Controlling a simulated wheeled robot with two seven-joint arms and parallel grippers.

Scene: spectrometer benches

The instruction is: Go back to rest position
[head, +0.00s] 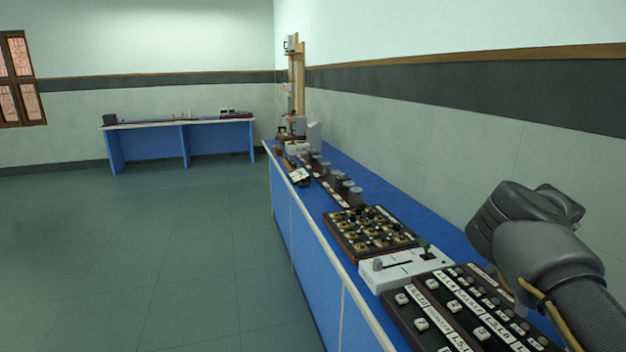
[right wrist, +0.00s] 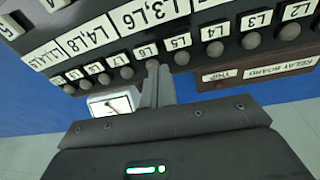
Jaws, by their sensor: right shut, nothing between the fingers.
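My right arm comes in from the right in the head view, and its dark grey gripper body (head: 520,215) is above the right part of the blue bench (head: 345,175). In the right wrist view the two fingers of my right gripper (right wrist: 153,78) are together, with nothing between them. They point at the edge of a dark relay board (right wrist: 215,45) with white labels and round knobs. I cannot tell whether they touch it. The board also shows in the head view (head: 440,318), below and left of the gripper. My left gripper is not in view.
A white switch box (head: 405,268) and a brown board of terminals (head: 368,232) stand beyond the relay board. A tall wooden stand (head: 297,75) is at the bench's far end. The wall runs along the right. The green floor (head: 160,240) at left is clear.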

